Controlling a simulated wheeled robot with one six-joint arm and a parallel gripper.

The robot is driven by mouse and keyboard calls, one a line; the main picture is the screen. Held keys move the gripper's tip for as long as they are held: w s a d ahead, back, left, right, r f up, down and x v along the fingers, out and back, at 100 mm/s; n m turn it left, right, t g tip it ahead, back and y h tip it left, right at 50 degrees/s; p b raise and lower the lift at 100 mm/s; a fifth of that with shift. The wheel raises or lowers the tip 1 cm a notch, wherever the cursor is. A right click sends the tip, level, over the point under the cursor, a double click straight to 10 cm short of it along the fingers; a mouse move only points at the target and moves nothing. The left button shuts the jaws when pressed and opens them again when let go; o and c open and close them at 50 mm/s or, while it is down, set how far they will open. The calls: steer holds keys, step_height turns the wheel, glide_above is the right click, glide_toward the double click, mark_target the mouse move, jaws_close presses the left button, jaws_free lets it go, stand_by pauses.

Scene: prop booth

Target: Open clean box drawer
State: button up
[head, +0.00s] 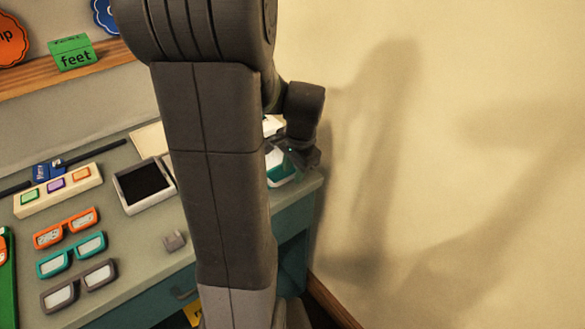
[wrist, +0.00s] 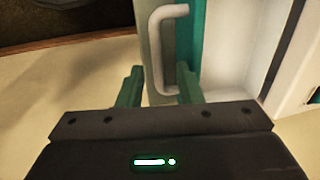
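In the head view a white and teal box (head: 283,181) stands at the right end of the table, partly hidden by my arm. My gripper (head: 301,156) is at its right side. The wrist view shows the box's white and teal side (wrist: 232,45) close up. A pale U-shaped handle (wrist: 155,45) stands out in front of my gripper (wrist: 159,88). The two green fingers are apart, with nothing seen clamped between them. The handle's lower end lies near the right finger, and I cannot tell whether they touch.
My arm hides the table's middle right. A white tray with a dark inside (head: 145,188), several glasses (head: 68,228) and a small grey block (head: 174,240) lie to the left. The beige wall (head: 470,200) is close on the right.

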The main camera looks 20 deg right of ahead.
step_height(320, 180, up, 14)
steer(key=s, duration=0.2)
steer(key=shift+s+d+f, duration=0.2)
steer(key=shift+d, duration=0.25)
stand_by(0.4)
steer(key=f, duration=0.4)
steer(key=w+f, duration=0.1)
steer(key=f, duration=0.4)
steer(key=w+a+f, duration=0.1)
steer(key=f, duration=0.3)
steer(key=shift+w+f, duration=0.25)
steer(key=shift+f, duration=0.05)
